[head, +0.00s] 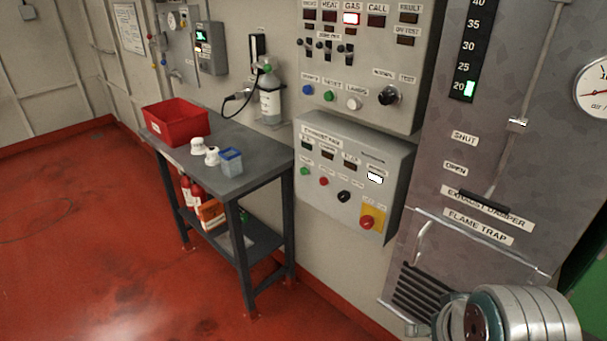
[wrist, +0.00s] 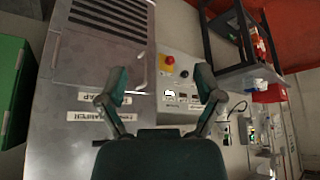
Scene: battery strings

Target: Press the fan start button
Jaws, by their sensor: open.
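The lower grey panel (head: 408,160), whose label seems to read exhaust fan, is on the wall in the head view. Its green button (head: 305,171), likely the fan start, is at the left of the bottom row. A red button (head: 323,181), a black knob (head: 343,196) and a red stop button on yellow (head: 367,222) follow to the right. In the wrist view the panel (wrist: 150,105) is upside down beyond my gripper (wrist: 162,76). My gripper is open and empty, fingers apart, with no visible contact. I cannot make out the green button there; the right finger may cover it.
A larger panel (head: 425,60) is above. The exhaust damper cabinet (head: 440,135) with a handle and vent grille is at right. The red floor (head: 90,250) at left is clear.

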